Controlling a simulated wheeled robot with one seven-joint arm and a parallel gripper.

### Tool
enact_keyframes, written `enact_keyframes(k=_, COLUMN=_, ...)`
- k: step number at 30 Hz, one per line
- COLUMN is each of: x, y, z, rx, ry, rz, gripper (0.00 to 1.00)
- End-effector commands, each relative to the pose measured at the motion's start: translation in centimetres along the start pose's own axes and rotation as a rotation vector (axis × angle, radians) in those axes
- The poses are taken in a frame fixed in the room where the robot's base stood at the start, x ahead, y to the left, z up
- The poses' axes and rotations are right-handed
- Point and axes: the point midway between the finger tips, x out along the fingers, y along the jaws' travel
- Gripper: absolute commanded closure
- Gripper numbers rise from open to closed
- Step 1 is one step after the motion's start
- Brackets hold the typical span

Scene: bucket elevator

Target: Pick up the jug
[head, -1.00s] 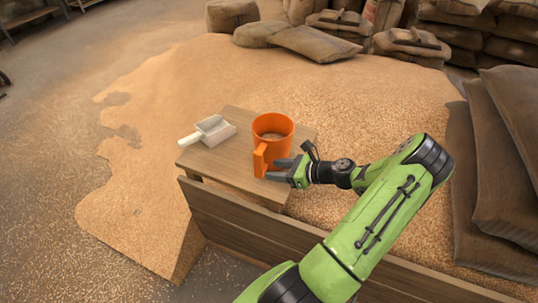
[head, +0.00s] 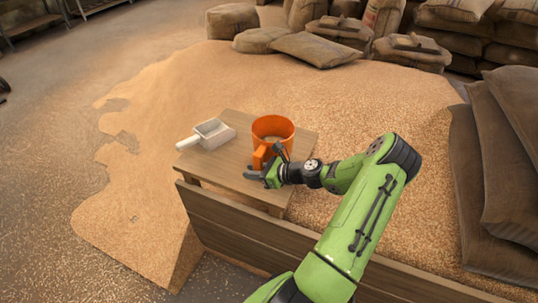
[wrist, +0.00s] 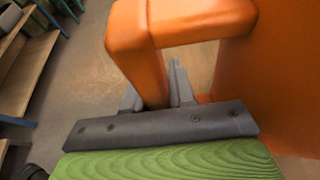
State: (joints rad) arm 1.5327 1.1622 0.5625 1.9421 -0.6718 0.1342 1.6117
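The orange jug (head: 273,128) stands upright on the small wooden table, with its handle (head: 261,156) toward me. My gripper (head: 263,172) is at the handle, at the front side of the jug. In the wrist view, the jug wall (wrist: 275,75) fills the right side and the handle (wrist: 138,60) comes down close in front of the camera. The grey fingers of my gripper (wrist: 156,95) show on either side of the upright part of the handle. They look open around it; the handle hides part of the left finger, so contact is unclear.
The wooden table (head: 222,170) also holds a metal scoop (head: 212,133) left of the jug. A wooden board wall (head: 245,233) runs in front of it. Loose grain (head: 370,110) surrounds the table. Full sacks (head: 510,150) are stacked at the right, with more behind.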

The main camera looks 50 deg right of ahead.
Motion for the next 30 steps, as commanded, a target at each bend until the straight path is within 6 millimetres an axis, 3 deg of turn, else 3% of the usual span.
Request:
enact_keyframes(k=3, x=-0.01, y=0.02, z=-0.01, rx=0.000, ry=0.000, rz=0.001, gripper=1.00)
enact_keyframes(k=30, x=-0.03, y=0.02, z=-0.03, rx=0.000, ry=0.000, rz=0.001, gripper=1.00)
